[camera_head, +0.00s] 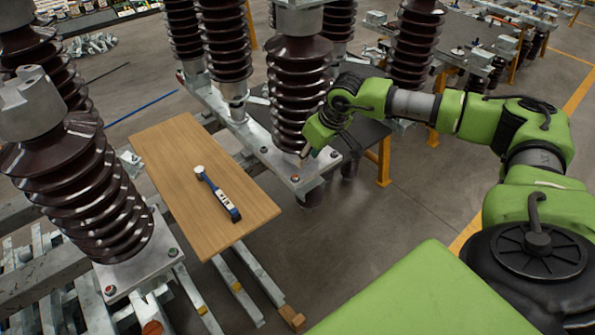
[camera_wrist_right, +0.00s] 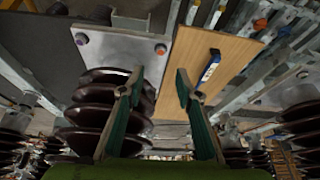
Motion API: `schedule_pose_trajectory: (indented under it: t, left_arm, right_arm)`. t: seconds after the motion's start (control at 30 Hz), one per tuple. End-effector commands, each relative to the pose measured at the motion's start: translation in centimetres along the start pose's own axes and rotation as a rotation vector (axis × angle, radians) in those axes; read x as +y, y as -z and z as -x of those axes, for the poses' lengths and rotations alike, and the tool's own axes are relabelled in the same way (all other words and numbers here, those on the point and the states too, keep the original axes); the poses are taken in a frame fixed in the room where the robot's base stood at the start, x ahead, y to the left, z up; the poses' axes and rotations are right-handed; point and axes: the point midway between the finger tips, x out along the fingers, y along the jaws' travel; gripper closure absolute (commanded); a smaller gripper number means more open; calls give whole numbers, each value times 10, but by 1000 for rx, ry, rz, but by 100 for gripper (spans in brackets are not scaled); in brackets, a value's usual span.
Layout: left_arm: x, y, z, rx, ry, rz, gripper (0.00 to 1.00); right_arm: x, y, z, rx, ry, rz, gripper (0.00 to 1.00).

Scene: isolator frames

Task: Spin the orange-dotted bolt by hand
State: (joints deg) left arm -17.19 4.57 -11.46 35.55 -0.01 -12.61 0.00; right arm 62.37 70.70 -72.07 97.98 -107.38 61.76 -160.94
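The orange-dotted bolt (camera_head: 295,179) sits at the near corner of the metal base plate (camera_head: 312,167) under a dark ribbed isolator (camera_head: 297,88). In the right wrist view the bolt (camera_wrist_right: 160,48) appears just beyond the fingertips, in line with the gap between them. My right gripper (camera_wrist_right: 159,76) is open, with its two fingers apart and nothing between them. In the head view it is mostly hidden behind the green wrist, close above the plate. My left gripper is in neither view.
A wooden board (camera_head: 165,155) left of the plate carries a blue-and-white wrench (camera_head: 219,194). Another bolt (camera_wrist_right: 82,39) is on the same plate. The ribbed isolator stands close beside the gripper. Another isolator (camera_head: 85,190) stands at the left. Floor at the right front is clear.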

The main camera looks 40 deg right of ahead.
Motion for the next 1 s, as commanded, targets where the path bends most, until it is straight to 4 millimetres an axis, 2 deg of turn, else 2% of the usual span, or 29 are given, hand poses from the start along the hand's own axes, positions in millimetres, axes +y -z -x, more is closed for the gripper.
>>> schedule_pose_trajectory:
  t: [0.3,0.5,0.7,0.97,1.0]
  left_arm:
    - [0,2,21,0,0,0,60]
    - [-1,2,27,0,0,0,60]
    - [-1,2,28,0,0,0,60]
    - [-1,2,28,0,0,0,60]
    - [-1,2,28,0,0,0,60]
  right_arm:
    - [-2,1,-67,-3,3,-2,69]
    - [-2,1,-96,-1,4,-3,69]
    - [-2,1,-108,1,3,-2,69]
    - [-2,1,-109,2,3,-2,69]
    - [-2,1,-109,2,3,-2,74]
